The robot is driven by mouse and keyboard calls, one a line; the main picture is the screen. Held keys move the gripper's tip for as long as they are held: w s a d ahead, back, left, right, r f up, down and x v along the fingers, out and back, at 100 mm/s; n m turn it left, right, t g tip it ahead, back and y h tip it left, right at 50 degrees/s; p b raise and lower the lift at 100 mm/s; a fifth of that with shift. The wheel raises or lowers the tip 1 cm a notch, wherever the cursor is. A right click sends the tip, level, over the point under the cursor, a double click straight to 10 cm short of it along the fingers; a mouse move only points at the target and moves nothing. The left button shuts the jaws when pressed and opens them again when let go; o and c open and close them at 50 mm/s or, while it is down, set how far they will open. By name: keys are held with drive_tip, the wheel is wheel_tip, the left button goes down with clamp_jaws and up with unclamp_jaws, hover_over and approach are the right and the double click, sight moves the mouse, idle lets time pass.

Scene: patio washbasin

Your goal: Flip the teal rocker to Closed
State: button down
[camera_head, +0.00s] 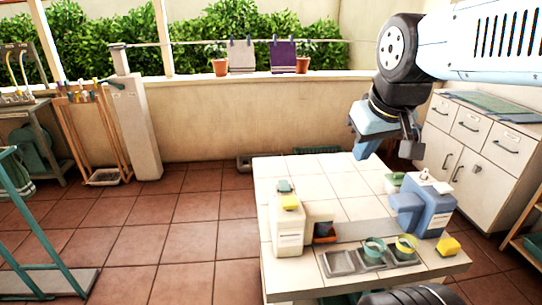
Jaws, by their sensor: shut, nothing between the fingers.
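A small teal piece (284,185), which looks like the teal rocker, sits on top of a white upright box (287,230) on the left part of the tiled table. A yellow piece (289,201) is just in front of it on the same box. The labels are too small to read, and I cannot tell which way the teal piece is tipped. My gripper (364,152) hangs from the upper right above the table's back right part. It is shut and empty, up and to the right of the white box, well apart from it.
A blue box (428,212) with small parts on top stands at the table's right. A yellow block (449,246) is near the right edge. The table's back middle is clear.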

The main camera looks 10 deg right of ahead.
drive_tip(key=w+a+n+g, duration=0.2)
drive_tip(key=w+a+n, duration=0.3)
drive_tip(key=w+n, duration=0.3)
drive_tip(key=n+g, duration=0.3)
drive_tip(key=n, duration=0.5)
hover_over(285, 188)
drive_tip(key=shift+s+f, duration=0.1)
drive_tip(key=shift+f, duration=1.9)
wheel_tip(285, 188, down, 14)
drive_tip(key=shift+s+f, duration=0.1)
drive_tip(key=shift+w+r, duration=0.35)
drive_tip(key=shift+w, duration=0.4)
